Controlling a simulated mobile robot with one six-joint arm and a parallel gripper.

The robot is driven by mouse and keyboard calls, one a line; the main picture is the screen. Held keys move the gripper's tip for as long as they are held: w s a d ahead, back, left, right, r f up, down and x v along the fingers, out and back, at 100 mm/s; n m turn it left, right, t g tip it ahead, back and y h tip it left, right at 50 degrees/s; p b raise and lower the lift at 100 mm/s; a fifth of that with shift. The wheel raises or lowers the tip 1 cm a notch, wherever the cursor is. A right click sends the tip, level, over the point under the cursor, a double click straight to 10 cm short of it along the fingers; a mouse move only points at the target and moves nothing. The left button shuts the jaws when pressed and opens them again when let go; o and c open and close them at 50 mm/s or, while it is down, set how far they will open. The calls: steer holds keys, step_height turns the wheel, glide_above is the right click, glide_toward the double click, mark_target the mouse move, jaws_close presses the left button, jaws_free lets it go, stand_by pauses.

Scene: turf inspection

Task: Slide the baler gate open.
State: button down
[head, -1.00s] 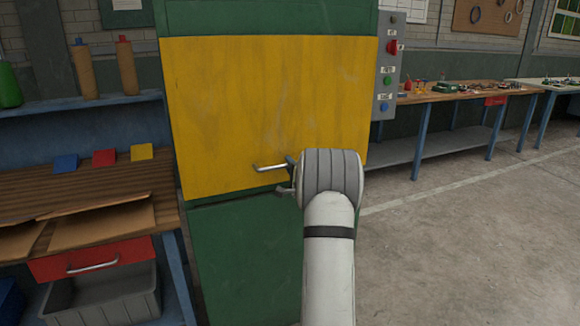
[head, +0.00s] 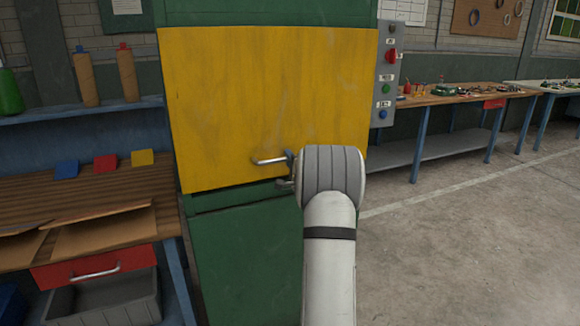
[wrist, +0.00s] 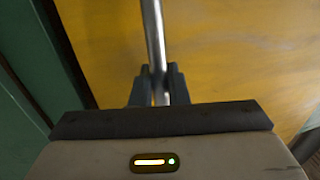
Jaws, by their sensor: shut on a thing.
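The yellow baler gate (head: 240,100) covers the upper front of the green baler (head: 245,255). A narrow dark gap (head: 235,197) shows under its lower edge. A metal bar handle (head: 268,161) sits low on the gate. My gripper (head: 290,170) is at the handle's right end, its fingers partly hidden by my wrist. In the wrist view, my gripper (wrist: 159,88) is shut on the handle (wrist: 154,35), with a finger on each side of the bar and the yellow gate (wrist: 230,60) behind.
A control box (head: 386,80) with a red switch and buttons is on the baler's right side. A wooden bench (head: 100,190) with cardboard stands close on the left, with a red drawer (head: 95,268) beneath. Open concrete floor (head: 460,250) lies to the right.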

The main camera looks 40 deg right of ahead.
step_height(320, 180, up, 36)
steer(key=p, duration=2.2)
steer(key=shift+p, duration=0.4)
steer(key=c, duration=1.5)
jaws_free()
steer(key=shift+s, duration=0.1)
steer(key=b+v, duration=0.2)
steer(key=v, duration=0.5)
steer(key=shift+s+f, duration=0.15)
steer(key=shift+s, duration=0.15)
steer(key=shift+a, duration=0.1)
